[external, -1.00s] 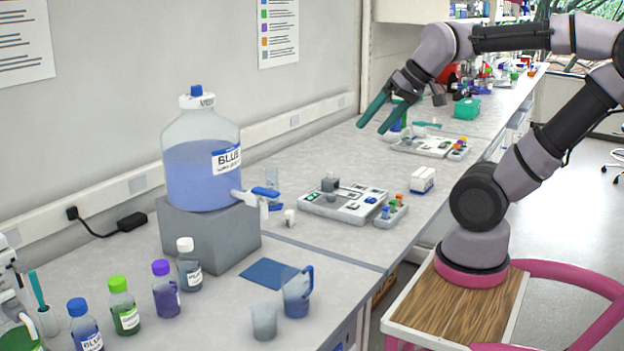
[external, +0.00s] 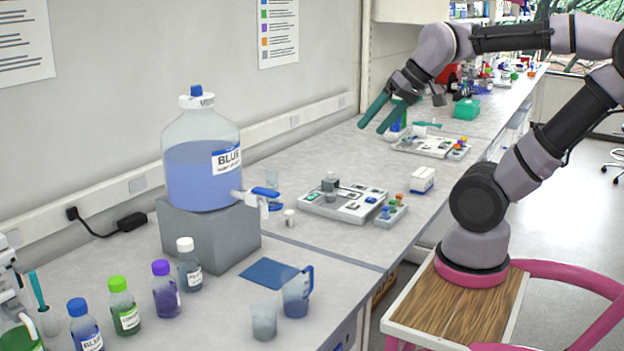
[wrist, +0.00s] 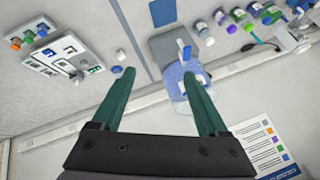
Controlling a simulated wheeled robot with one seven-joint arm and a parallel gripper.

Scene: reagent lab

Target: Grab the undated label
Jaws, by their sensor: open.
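I cannot tell which label is the undated one; the print is too small to read. A white tray (external: 345,202) on the middle of the bench holds small printed pieces and a grey block, and it also shows at the upper left in the wrist view (wrist: 62,55). A large clear bottle of blue liquid (external: 190,165) bears a blue and white label (external: 226,160) reading "BLUE". My gripper (external: 372,128) is open and empty, raised above the bench beyond the tray. Its green fingers (wrist: 159,74) are wide apart in the wrist view, with nothing between them.
The large bottle stands on a grey block (external: 210,238). Several small capped bottles (external: 125,305) line the front left. A beaker (external: 264,320), jug (external: 297,293) and blue mat (external: 268,272) lie nearby. A rack of coloured vials (external: 391,212) and white box (external: 422,180) are right of the tray.

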